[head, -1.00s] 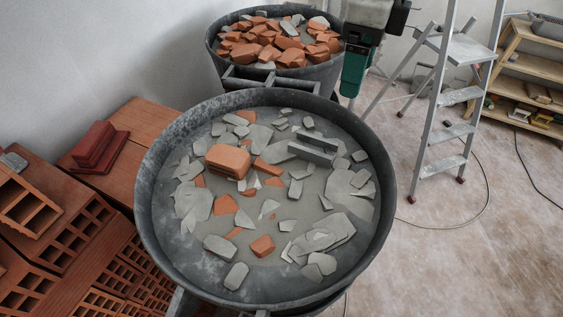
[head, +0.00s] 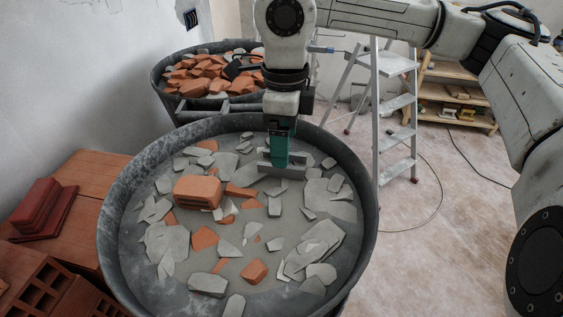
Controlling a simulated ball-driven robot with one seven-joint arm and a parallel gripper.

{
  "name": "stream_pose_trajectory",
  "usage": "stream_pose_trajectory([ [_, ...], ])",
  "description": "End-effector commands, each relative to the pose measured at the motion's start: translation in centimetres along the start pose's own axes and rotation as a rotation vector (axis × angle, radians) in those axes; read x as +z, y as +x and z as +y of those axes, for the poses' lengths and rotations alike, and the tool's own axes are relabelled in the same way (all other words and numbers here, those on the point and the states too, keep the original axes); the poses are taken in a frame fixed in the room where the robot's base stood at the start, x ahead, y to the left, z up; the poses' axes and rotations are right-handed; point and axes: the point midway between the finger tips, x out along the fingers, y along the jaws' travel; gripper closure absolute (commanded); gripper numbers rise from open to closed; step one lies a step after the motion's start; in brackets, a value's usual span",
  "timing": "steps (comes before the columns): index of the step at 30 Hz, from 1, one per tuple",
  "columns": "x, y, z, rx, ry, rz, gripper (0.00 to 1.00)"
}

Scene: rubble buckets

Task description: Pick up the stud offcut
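The stud offcut (head: 295,172) is a short grey metal channel lying among rubble in the near round bucket (head: 112,215), toward its back right. My gripper (head: 279,160) points straight down with its green end at the offcut and covers the middle of it. Parts of the offcut show on both sides of the green end. The fingertips are hidden or merge with the offcut, so I cannot tell whether they are apart or closed on it.
A brick piece (head: 197,192) lies left of the offcut, with grey and orange shards around it. A second bucket (head: 163,95) of brick rubble stands behind. Bricks (head: 95,185) are stacked at left. A stepladder (head: 398,130) and shelves (head: 450,92) stand at back right.

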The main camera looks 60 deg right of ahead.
Motion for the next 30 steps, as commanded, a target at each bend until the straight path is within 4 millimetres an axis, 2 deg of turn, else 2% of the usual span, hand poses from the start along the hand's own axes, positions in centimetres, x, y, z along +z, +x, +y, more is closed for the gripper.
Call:
stream_pose_trajectory([
  [4,0.1,0.9,-0.1,0.003,0.000,0.000,0.19],
  [12,0.5,4.6,-0.5,0.002,0.001,0.001,0.19],
  [21,0.5,5.4,-0.5,-0.001,0.000,0.000,0.19],
  [23,0.5,5.3,-0.5,-0.001,0.000,0.000,0.23],
  [30,0.5,5.3,-0.5,-0.001,0.000,0.000,0.46],
])
